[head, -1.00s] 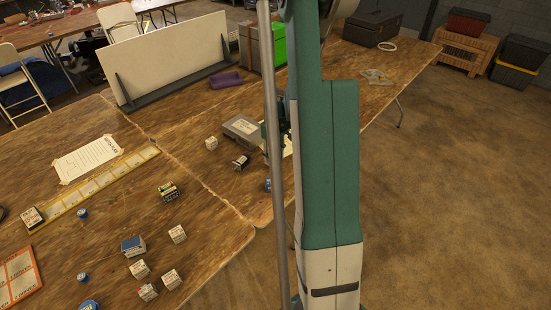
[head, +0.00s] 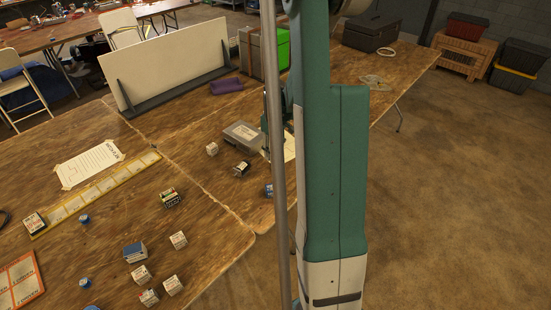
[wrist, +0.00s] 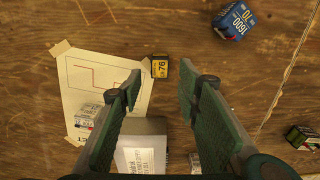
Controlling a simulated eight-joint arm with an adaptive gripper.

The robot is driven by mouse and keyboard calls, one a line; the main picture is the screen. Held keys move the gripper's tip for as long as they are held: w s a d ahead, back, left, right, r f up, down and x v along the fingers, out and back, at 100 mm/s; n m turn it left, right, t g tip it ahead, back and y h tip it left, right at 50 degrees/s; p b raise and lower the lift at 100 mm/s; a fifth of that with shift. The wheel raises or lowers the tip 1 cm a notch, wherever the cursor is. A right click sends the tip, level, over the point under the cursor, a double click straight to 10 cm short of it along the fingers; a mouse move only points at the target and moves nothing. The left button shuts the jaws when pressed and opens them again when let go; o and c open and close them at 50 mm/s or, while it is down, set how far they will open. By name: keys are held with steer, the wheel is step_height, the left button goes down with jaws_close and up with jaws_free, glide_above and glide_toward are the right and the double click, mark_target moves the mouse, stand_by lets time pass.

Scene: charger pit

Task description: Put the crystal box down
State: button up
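My gripper (wrist: 158,88) is open in the wrist view, its two green fingers apart with nothing gripped between them. A small black and yellow box marked 76 (wrist: 160,72) lies on the table beyond the fingertips, at the edge of a taped paper. A small white box (wrist: 88,115) stands on that paper, left of the fingers. I cannot tell which small box is the crystal box.
A grey case (head: 243,136) with a white label lies on the table; it also shows below the fingers in the wrist view (wrist: 155,127). A blue box (wrist: 234,20) lies at the wrist view's upper right. Several small boxes stand front left in the head view.

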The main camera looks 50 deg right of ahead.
step_height(320, 180, up, 5)
steer(key=shift+r+p, duration=0.2)
steer(key=shift+p, duration=0.25)
stand_by(0.6)
steer(key=a+r+t, duration=0.1)
steer(key=a+r, duration=0.5)
steer(key=a, duration=0.2)
steer(key=a+r+t+h, duration=0.1)
steer(key=a+r, duration=0.4)
steer(key=a, duration=0.4)
steer(key=a+r+t, duration=0.1)
steer(key=a+r, duration=0.5)
steer(key=a, duration=0.2)
steer(key=s+a+r+t, duration=0.1)
steer(key=s+a+t, duration=0.1)
steer(key=s+a, duration=0.4)
steer(key=s+a+r+t+y, duration=0.1)
steer(key=s+a, duration=0.6)
steer(key=a, duration=0.8)
steer(key=shift+r+t, duration=0.6)
steer(key=shift+r, duration=0.15)
